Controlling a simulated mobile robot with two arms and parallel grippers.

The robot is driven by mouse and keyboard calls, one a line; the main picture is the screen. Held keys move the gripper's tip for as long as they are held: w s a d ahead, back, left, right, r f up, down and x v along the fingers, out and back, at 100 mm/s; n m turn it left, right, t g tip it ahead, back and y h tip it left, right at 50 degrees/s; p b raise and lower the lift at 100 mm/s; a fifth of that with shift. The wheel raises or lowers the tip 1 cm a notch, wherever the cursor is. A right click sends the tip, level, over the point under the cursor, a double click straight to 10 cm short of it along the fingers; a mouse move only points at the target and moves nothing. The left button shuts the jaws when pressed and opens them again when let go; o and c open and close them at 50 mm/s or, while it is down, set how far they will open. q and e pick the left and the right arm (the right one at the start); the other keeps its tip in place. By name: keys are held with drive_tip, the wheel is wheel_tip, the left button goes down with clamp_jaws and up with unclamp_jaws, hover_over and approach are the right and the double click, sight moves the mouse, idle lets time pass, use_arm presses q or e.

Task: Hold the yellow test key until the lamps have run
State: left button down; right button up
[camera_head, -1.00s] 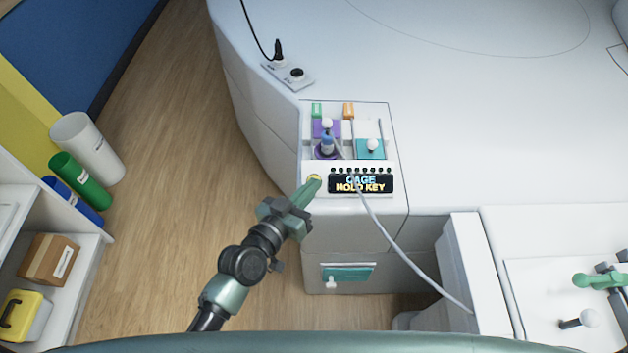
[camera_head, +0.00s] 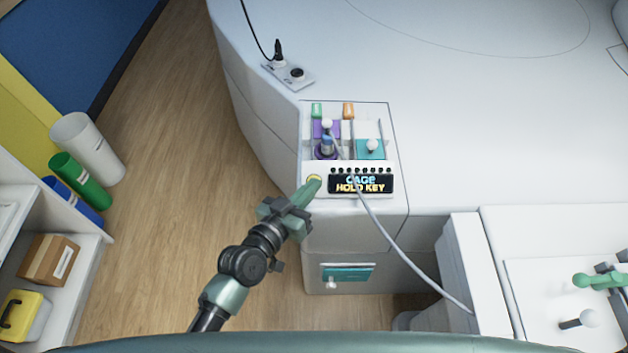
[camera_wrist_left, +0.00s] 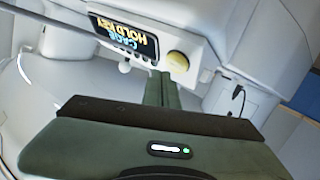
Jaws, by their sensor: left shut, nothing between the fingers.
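The yellow test key (camera_head: 314,179) is a round button at the left end of the panel front, beside a dark display (camera_head: 360,184) reading "CAGE HOLD KEY". It also shows in the left wrist view (camera_wrist_left: 178,62). My left gripper (camera_head: 311,188) is shut with nothing between its fingers. Its fingertips are at the key and partly cover it in the head view; in the left wrist view they end just beside its lower edge. I cannot tell whether they press it. The row of small round lamps (camera_head: 361,170) above the display looks dark.
A grey cable (camera_head: 400,252) runs from the panel to the lower right. A socket plate (camera_head: 288,75) sits behind. Shelves stand at left, with open floor between.

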use_arm(q)
drive_tip(key=shift+w+f, duration=0.1)
idle(0.5)
drive_tip(key=shift+w+f, duration=0.2)
drive_tip(key=shift+w+f+b, duration=0.3)
drive_tip(key=shift+b, duration=0.15)
idle(0.7)
idle(3.9)
drive_tip(key=shift+s+r+p, duration=0.6)
drive_tip(key=shift+p, duration=0.2)
drive_tip(key=shift+r, duration=0.1)
drive_tip(key=s+r+p, duration=0.1)
drive_tip(key=p, duration=0.1)
drive_tip(key=s+r+p, duration=0.2)
drive_tip(key=shift+s+r, duration=0.2)
drive_tip(key=shift+s, duration=0.05)
